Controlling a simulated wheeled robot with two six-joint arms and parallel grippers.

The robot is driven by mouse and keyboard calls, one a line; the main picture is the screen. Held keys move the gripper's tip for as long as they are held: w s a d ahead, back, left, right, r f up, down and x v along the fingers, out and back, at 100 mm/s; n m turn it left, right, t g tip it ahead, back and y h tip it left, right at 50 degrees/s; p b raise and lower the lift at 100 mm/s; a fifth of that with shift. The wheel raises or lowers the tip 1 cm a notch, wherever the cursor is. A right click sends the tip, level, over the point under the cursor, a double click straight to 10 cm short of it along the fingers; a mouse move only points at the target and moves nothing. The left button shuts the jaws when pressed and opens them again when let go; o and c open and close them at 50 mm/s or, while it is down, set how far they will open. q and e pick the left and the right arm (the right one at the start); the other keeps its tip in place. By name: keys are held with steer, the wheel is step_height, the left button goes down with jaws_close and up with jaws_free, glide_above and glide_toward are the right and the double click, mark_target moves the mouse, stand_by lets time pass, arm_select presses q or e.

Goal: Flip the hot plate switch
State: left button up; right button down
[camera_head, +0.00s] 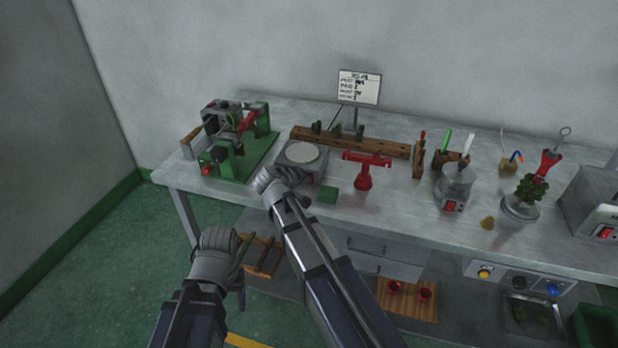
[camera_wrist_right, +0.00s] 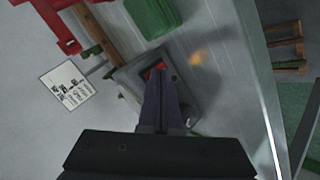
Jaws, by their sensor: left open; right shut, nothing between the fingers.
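The hot plate (camera_head: 302,153) is a grey box with a round pale top near the front left of the bench. Its body (camera_wrist_right: 127,75) also shows in the right wrist view, with the red switch (camera_wrist_right: 152,72) partly hidden behind my fingertips. In the head view my right gripper hides the front of the hot plate. My right gripper (camera_head: 286,178) is shut and empty, its fingertips right at the switch; I cannot tell whether they touch it. My left gripper (camera_head: 226,250) is open and empty, low in front of the bench edge.
A green machine (camera_head: 228,150) stands left of the hot plate. A wooden rail (camera_head: 375,145) and a sign (camera_head: 358,88) are behind. Glassware stands further right.

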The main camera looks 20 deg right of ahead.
steer(key=shift+s+a, duration=0.1)
steer(key=shift+s+a+f, duration=0.1)
steer(key=shift+s+a, duration=0.25)
steer(key=shift+s, duration=0.15)
steer(key=shift+s, duration=0.1)
steer(key=shift+s+a+f+b, duration=0.2)
steer(key=shift+s+a, duration=0.5)
steer(key=shift+s, duration=0.3)
steer(key=shift+s+a+f+b, duration=0.1)
steer(key=shift+s+a+b, duration=0.1)
steer(key=shift+s+a, duration=0.65)
steer(key=shift+s+d, duration=0.1)
steer(key=shift+d, duration=0.1)
steer(key=s+a+f+g+y+p, duration=0.1)
steer(key=s+a+g+y+p, duration=0.2)
steer(key=s, duration=0.8)
steer(key=s+a+f+g+y+p, duration=0.1)
steer(key=s+a+g+y+p, duration=0.2)
steer(key=s+a, duration=0.5)
steer(key=s+g, duration=0.1)
steer(key=s, duration=0.2)
steer(key=shift+s+a+n+g, duration=0.3)
steer(key=shift+n+g, duration=0.1)
